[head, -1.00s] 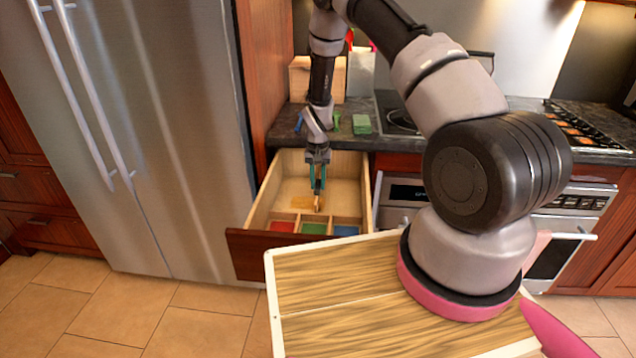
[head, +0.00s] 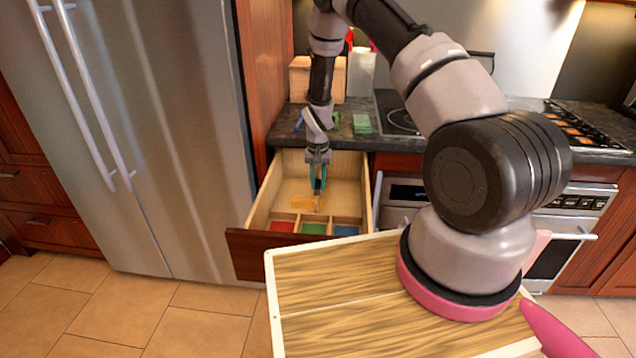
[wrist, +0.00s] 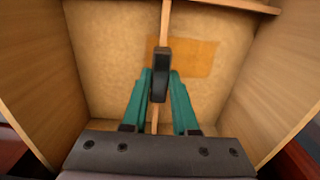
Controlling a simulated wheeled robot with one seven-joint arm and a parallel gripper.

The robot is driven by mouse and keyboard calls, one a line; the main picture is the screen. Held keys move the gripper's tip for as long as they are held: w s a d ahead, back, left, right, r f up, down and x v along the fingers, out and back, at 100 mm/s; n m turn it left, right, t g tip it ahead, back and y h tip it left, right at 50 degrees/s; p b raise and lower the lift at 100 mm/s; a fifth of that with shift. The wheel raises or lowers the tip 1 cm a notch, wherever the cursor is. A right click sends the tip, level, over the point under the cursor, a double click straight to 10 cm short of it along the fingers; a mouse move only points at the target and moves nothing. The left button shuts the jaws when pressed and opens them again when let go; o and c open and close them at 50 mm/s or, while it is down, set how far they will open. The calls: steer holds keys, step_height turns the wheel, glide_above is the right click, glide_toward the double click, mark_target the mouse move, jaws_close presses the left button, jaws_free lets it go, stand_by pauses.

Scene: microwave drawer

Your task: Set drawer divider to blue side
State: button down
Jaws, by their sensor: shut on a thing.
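The wooden drawer (head: 368,195) is pulled open below the counter. Along its front are a red section (head: 282,227) at left, a green section (head: 314,229) in the middle and a blue section (head: 346,230) at right. My gripper (head: 318,188) reaches down into the drawer, behind the green section. In the wrist view, its teal fingers (wrist: 161,76) are shut on a dark piece on the thin wooden divider (wrist: 164,22). The divider runs lengthwise between the drawer's side walls, touching neither. My gripper partly hides it in the head view.
An orange patch (wrist: 190,58) lies flat on the drawer floor. A green block (head: 361,124) and a wooden box (head: 300,78) stand on the counter (head: 290,125). The fridge (head: 165,140) is left of the drawer, the oven (head: 400,195) right.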

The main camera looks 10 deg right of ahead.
stand_by(0.3)
steer(key=s+d, duration=0.1)
steer(key=d, duration=0.2)
steer(key=s+d, duration=0.1)
steer(key=d, duration=0.2)
steer(key=s+d, duration=0.1)
steer(key=d, duration=0.3)
steer(key=shift+s, duration=0.1)
steer(key=c, duration=0.7)
jaws_free()
steer(key=shift+r, duration=0.1)
step_height(320, 180, up, 11)
steer(key=shift+f, duration=0.15)
